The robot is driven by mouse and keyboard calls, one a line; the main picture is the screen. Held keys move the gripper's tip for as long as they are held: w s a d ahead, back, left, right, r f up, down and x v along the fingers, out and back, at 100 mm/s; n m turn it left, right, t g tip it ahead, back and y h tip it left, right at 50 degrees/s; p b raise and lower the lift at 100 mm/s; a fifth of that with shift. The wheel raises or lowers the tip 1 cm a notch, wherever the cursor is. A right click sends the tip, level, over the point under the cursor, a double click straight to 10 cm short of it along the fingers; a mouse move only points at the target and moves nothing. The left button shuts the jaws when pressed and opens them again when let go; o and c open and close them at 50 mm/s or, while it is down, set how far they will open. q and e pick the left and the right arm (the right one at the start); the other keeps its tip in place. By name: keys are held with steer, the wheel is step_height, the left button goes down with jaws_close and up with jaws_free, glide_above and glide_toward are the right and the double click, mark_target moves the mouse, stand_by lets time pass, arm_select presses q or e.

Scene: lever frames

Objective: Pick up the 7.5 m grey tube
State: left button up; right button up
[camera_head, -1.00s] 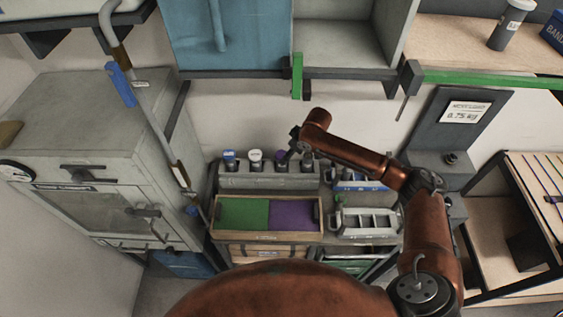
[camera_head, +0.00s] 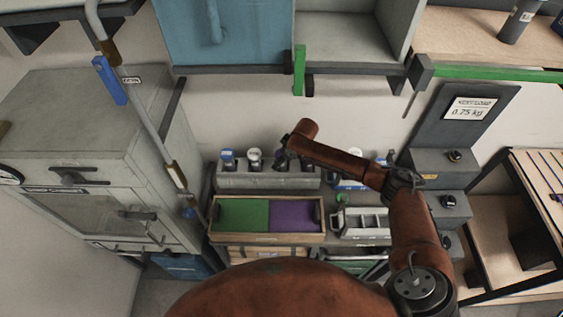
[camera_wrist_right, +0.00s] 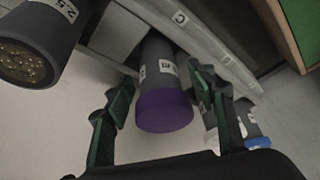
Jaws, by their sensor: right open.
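Several grey tubes with coloured caps stand in a grey rack (camera_head: 262,181) on the bench. One has a blue cap (camera_head: 228,160), one a pale cap (camera_head: 254,160). In the right wrist view, a purple-capped grey tube (camera_wrist_right: 163,100) lies between the open fingers of my right gripper (camera_wrist_right: 160,78), with a gap visible on the left side. In the head view my right gripper (camera_head: 284,155) is at the rack, small and partly hidden. My left gripper is not in view.
A wooden tray with green and purple halves (camera_head: 267,232) sits in front of the rack. A grey holder (camera_head: 362,223) stands right of it. A scale-like stand reads 0.75 kg (camera_head: 467,112). A grey cabinet (camera_head: 95,150) stands left. A labelled tube (camera_head: 516,22) stands on the upper shelf.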

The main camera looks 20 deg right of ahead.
steer(key=shift+w, duration=0.1)
steer(key=c, duration=1.3)
